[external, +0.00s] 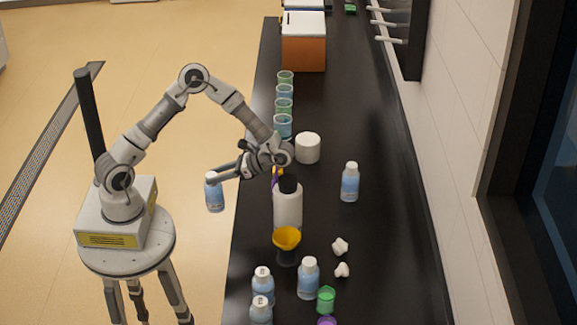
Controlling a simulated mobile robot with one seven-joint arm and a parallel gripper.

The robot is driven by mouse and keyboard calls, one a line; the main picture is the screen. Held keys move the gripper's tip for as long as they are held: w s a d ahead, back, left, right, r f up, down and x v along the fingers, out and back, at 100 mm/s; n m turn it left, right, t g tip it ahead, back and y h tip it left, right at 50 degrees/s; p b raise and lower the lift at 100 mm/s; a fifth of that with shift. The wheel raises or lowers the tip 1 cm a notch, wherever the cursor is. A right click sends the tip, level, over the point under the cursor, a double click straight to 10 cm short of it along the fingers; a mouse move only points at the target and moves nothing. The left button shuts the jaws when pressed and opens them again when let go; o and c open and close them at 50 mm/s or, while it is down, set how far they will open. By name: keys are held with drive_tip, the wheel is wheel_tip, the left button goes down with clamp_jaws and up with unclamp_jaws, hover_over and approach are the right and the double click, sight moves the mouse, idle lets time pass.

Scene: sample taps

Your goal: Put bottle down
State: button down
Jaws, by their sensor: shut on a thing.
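A clear bottle of light blue liquid (214,195) hangs upright, with its upper end at my gripper (213,177). My gripper is shut on this bottle, left of the black counter's edge, with floor behind it in the picture. The black counter (350,110) runs from front to back. Similar blue bottles with white caps stand on it: one at the right (350,184), one at the front (308,280), and two more at the front left (263,284) (261,311).
A white bottle with a dark top (288,206) and a yellow funnel (287,238) stand near the counter's left edge. Beakers (283,125) line that edge farther back, beside a white container (307,148). White crumpled pieces (340,246) lie at the right. The counter's right middle is mostly clear.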

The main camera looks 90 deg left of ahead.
drive_tip(key=d+r+n+t+h+b, duration=0.35)
drive_tip(key=d+n+t+h, duration=0.95)
drive_tip(key=d+n, duration=0.8)
drive_tip(key=w+d+r+n+t+b, duration=0.1)
drive_tip(key=w+d+r+n+t, duration=0.1)
drive_tip(key=w+d+r+t, duration=0.45)
drive_tip(key=w+a+f+b, duration=0.4)
drive_tip(key=w+a+f, duration=0.2)
drive_tip(key=f, duration=0.6)
drive_tip(key=shift+w+a+f+g+b, duration=0.25)
drive_tip(key=shift+a+g, duration=0.2)
drive_tip(key=shift+a, duration=0.35)
drive_tip(key=shift+s, duration=0.1)
drive_tip(key=shift+c, duration=2)
unclamp_jaws()
